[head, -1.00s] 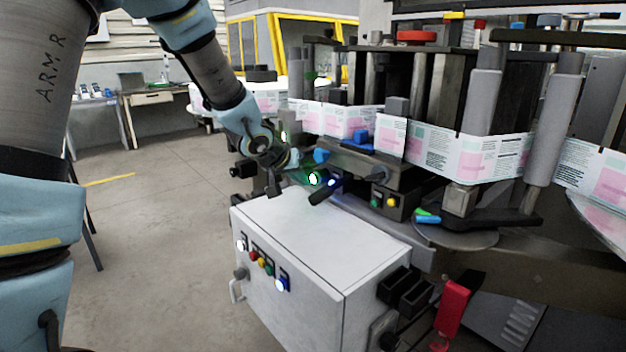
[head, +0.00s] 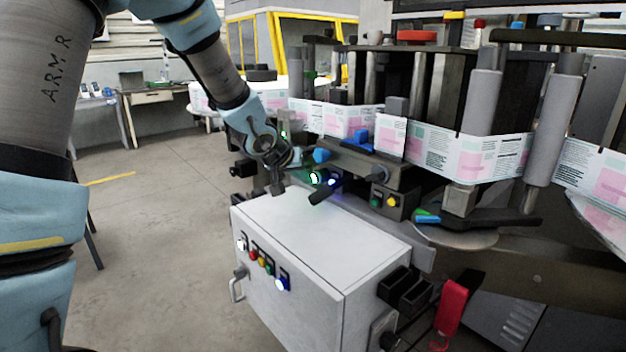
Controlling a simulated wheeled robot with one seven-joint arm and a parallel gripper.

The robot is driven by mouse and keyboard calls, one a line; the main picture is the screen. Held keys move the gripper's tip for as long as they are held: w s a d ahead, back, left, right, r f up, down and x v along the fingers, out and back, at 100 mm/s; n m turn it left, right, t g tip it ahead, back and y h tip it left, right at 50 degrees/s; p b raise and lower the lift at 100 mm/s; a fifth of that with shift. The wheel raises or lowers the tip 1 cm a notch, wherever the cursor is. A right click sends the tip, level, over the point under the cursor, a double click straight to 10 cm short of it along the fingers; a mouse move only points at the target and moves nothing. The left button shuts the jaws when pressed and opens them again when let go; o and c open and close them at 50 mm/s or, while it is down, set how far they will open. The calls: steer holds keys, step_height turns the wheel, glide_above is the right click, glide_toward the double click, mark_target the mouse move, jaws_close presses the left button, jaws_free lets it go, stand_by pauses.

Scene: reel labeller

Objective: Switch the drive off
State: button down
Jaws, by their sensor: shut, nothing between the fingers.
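My gripper (head: 277,188) is shut and empty, pointing down just above the back left edge of the white cabinet (head: 318,228). To its right are a lit green lamp (head: 314,178), a blue glow (head: 332,182) and a black handle-like part (head: 322,194). Farther right on the machine is a dark knob (head: 379,174), above a small box with a green and a yellow button (head: 385,199). The cabinet front carries a row of coloured buttons (head: 262,262) and a lit blue one (head: 282,284). No readable label tells which control is the drive's.
The label web (head: 480,155) runs around grey rollers behind the controls. A red part (head: 452,305) hangs at the cabinet's right. A metal handle (head: 236,288) sticks out of the cabinet front. The floor (head: 150,250) at left is clear.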

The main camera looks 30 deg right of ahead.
steer(key=shift+d, duration=0.2)
steer(key=shift+a, duration=0.1)
stand_by(0.4)
steer(key=shift+s+a, duration=0.15)
steer(key=shift+a, duration=0.65)
steer(key=shift+s+a+p, duration=0.25)
steer(key=shift+a+p, duration=0.2)
steer(key=shift+a, duration=0.8)
steer(key=shift+s+a+p, duration=0.2)
steer(key=shift+a+p, duration=0.25)
steer(key=shift+a, duration=0.75)
